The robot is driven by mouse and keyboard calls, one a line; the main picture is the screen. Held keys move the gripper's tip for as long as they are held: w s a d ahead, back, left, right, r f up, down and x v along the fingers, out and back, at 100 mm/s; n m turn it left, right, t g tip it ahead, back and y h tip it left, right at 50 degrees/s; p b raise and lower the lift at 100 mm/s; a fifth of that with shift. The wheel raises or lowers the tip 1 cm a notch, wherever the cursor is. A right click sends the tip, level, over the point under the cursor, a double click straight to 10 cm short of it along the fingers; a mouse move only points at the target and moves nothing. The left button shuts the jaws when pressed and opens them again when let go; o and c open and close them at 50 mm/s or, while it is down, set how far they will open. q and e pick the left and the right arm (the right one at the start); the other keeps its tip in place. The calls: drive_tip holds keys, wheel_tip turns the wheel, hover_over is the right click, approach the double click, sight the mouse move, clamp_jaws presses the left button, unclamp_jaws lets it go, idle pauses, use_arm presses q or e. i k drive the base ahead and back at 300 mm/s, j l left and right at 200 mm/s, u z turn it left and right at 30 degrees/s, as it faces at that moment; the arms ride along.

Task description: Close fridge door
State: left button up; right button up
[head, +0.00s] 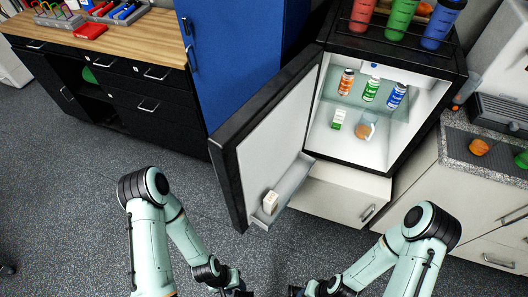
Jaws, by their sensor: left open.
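The small black fridge (392,52) stands with its door (262,150) swung wide open to the left. The door's white inner side faces me, and a white carton (270,201) sits in its lower shelf. My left gripper (238,293) is at the bottom edge, below the door and apart from it. It is open, and mostly cut off. Only a dark part of my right gripper (296,292) shows at the bottom edge, so its fingers cannot be made out. Inside the fridge are several bottles (371,88), a small carton (337,119) and a round tan item (365,130).
Coloured bottles (403,20) stand in a rack on the fridge. A white drawer cabinet (340,195) is below it. A blue locker (235,60) stands behind the door, beside black drawers (130,90). A counter (455,145) is at right. Grey floor (70,200) is clear at left.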

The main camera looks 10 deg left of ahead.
sight(256, 151)
drive_tip(key=j+z, duration=0.35)
drive_tip(key=j, duration=0.15)
drive_tip(key=j+z, duration=0.35)
drive_tip(key=j, duration=0.15)
drive_tip(key=i+j+z, duration=0.15)
drive_tip(key=j+z, duration=0.15)
drive_tip(key=j, duration=0.15)
drive_tip(key=j+z, duration=0.3)
drive_tip(key=j, duration=0.2)
drive_tip(key=k+j+z, duration=0.1)
drive_tip(key=j+z, duration=0.1)
drive_tip(key=j, duration=0.55)
drive_tip(key=k+j+z, duration=0.15)
drive_tip(key=j, duration=0.45)
drive_tip(key=j+z, duration=0.1)
drive_tip(key=j, duration=0.55)
drive_tip(key=i+l, duration=0.1)
drive_tip(key=l, duration=0.25)
drive_tip(key=i+l, duration=0.1)
drive_tip(key=l, duration=0.2)
